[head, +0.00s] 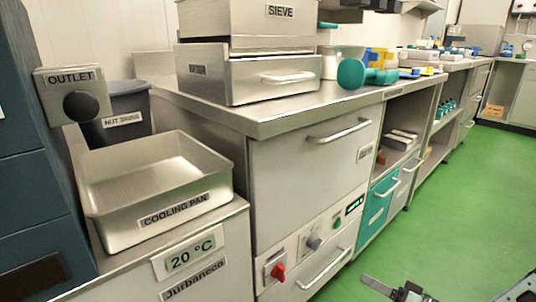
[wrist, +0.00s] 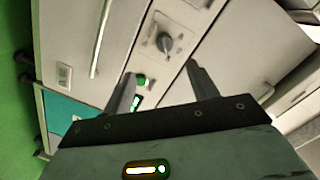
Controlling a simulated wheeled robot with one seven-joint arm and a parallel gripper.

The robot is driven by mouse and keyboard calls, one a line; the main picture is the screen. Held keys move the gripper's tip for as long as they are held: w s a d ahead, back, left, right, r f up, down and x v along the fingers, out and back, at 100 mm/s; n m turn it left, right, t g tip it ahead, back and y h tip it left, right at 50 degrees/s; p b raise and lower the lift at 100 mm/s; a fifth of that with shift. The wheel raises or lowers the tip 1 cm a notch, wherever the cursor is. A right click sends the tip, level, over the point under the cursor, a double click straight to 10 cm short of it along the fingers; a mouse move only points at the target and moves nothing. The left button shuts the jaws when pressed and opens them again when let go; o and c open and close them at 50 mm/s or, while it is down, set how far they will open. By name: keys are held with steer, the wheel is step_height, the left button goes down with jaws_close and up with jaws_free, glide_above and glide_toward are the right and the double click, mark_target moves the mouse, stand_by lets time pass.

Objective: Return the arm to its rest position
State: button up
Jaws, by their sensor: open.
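My gripper (wrist: 158,82) is open in the wrist view, with its two dark fingers spread and nothing between them. Behind the fingers is a cabinet front with a grey knob (wrist: 165,42) and a lit green button (wrist: 140,79). I cannot tell the distance to the front, and no contact shows. In the head view only a dark piece of my arm (head: 397,290) shows low at the bottom edge, over the green floor. The gripper's fingers are not clearly seen there.
A steel counter (head: 290,119) carries a box labelled SIEVE (head: 245,25). A cooling pan (head: 160,190) stands empty on a lower unit at left. The cabinet front has a red knob (head: 278,271) and bar handles (head: 340,131). Green floor (head: 450,190) is clear at right.

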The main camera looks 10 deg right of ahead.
steer(key=s+a+r+n+g+h, duration=0.5)
steer(key=a+r+n+g+h, duration=0.4)
steer(key=a+r+g, duration=0.15)
steer(key=s+a+r+g+h, duration=0.1)
steer(key=s+a+r+g, duration=0.35)
steer(key=s+r, duration=0.9)
step_height(320, 180, up, 34)
steer(key=s+a+t+p, duration=0.1)
steer(key=p, duration=3.5)
steer(key=shift+a+f+n+t, duration=0.15)
steer(key=shift+n+t, duration=0.15)
steer(key=shift+t, duration=0.1)
steer(key=shift+s, duration=0.1)
